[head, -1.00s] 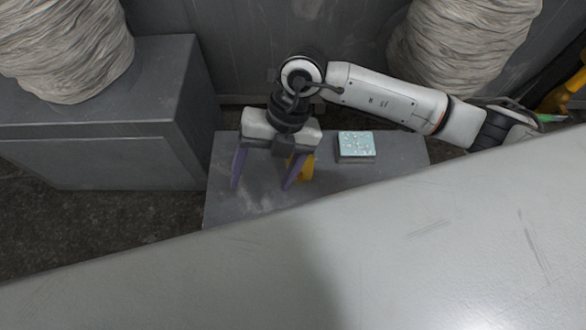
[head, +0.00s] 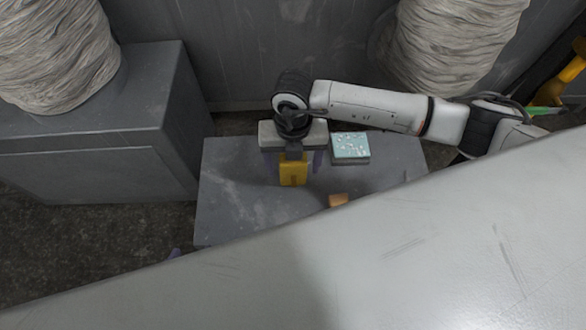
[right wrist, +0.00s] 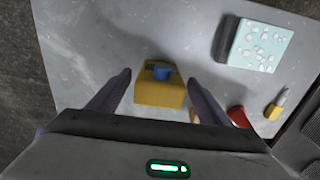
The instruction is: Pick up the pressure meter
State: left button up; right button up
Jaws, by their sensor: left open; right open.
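The pressure meter looks to be the yellow block-like device (head: 293,173) standing on the grey low table (head: 225,205). In the right wrist view it is a yellow body with a blue part on top (right wrist: 160,92). My right gripper (head: 294,166) is open over it. In the right wrist view the two purple fingers (right wrist: 161,82) appear on either side of the device, with gaps; I cannot tell how low they reach. Of my left gripper only a purple fingertip (head: 175,253) shows, at the white surface's edge; the rest is hidden.
A teal-topped box (head: 351,146) sits right of the device. An orange piece (head: 338,200) lies near the front. The right wrist view shows a red item (right wrist: 238,117) and a yellow-handled tool (right wrist: 276,106). A large white surface (head: 400,270) hides the table's front. The table's left is clear.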

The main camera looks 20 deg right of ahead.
jog(key=shift+f, duration=0.7)
jog(key=shift+c, duration=0.4)
jog(key=c, duration=1.1)
jog(key=shift+c, duration=0.4)
jog(key=shift+r, duration=0.2)
